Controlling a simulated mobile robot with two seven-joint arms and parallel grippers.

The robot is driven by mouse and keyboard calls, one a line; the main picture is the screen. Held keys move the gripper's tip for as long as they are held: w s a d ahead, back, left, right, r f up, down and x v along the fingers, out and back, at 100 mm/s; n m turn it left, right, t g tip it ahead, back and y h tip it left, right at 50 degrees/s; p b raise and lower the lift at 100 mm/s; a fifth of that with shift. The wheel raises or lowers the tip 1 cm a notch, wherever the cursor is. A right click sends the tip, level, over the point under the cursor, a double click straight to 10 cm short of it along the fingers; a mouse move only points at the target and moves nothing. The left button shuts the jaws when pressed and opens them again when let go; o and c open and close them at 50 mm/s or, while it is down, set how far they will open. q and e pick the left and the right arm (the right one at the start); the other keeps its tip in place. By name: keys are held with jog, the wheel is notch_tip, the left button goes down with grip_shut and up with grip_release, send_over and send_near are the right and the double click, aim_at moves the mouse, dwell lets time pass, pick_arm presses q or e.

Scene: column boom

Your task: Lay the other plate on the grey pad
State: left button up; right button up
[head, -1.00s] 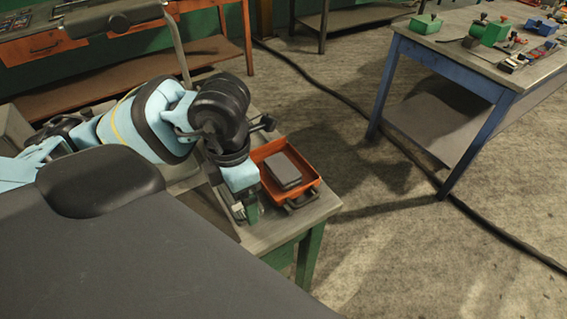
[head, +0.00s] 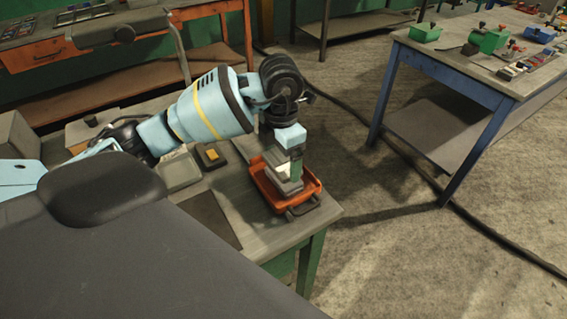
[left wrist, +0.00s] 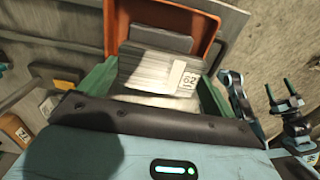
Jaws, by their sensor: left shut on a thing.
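My left gripper (head: 291,168) is over the orange tray (head: 257,181) at the table's right end, pointing down. In the left wrist view its green fingers (left wrist: 160,85) are shut on a light metal plate (left wrist: 150,72) with a white label reading 62. A darker grey slab (left wrist: 155,38) shows beyond the plate, inside the tray. I cannot tell whether the held plate is clear of the tray's contents. A flat dark grey sheet, apparently the grey pad (head: 213,218), lies bare on the table left of the tray.
A shallow light grey tray (head: 181,172) and a black and yellow item (head: 211,156) stand behind the pad. A blue-legged bench (head: 440,62) with green boxes is across the aisle. Open floor lies right of the table.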

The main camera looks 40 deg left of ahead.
aim_at(283, 159)
pick_arm(q)
jog(key=shift+w+r, duration=0.1)
jog(key=shift+w, duration=0.1)
jog(key=shift+w, duration=0.25)
jog(key=shift+f, duration=1.8)
jog(key=shift+f, duration=0.15)
jog(key=o, duration=1.2)
notch_tip(283, 159, up, 12)
jog(key=shift+r+p, duration=0.1)
jog(key=shift+p, duration=0.45)
